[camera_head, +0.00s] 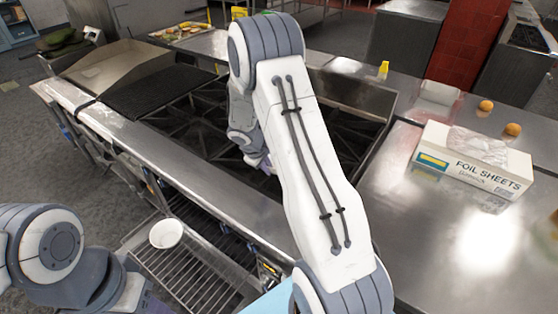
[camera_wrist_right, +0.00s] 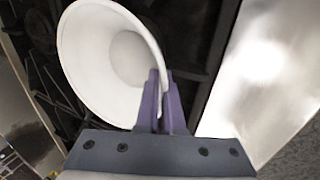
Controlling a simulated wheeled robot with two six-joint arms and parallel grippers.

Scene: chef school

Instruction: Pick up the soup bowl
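A white soup bowl (camera_wrist_right: 85,45) fills the upper left of the right wrist view, its open side towards the camera. My right gripper (camera_wrist_right: 161,76) has its two purple fingers close together on the bowl's rim, one inside and one outside. In the head view the right gripper (camera_head: 263,162) is over the stove, mostly hidden by my arm, and the held bowl does not show. Another white bowl (camera_head: 166,233) sits on the wire rack below the stove front. My left arm is at the lower left; its fingers cannot be made out.
The black stove grates (camera_head: 205,125) lie under the right gripper, with a metal front rail (camera_head: 215,195) before them. A foil sheets box (camera_head: 472,165) and two orange fruits stand on the right counter (camera_head: 420,240). The wire rack (camera_head: 190,265) is at the lower left.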

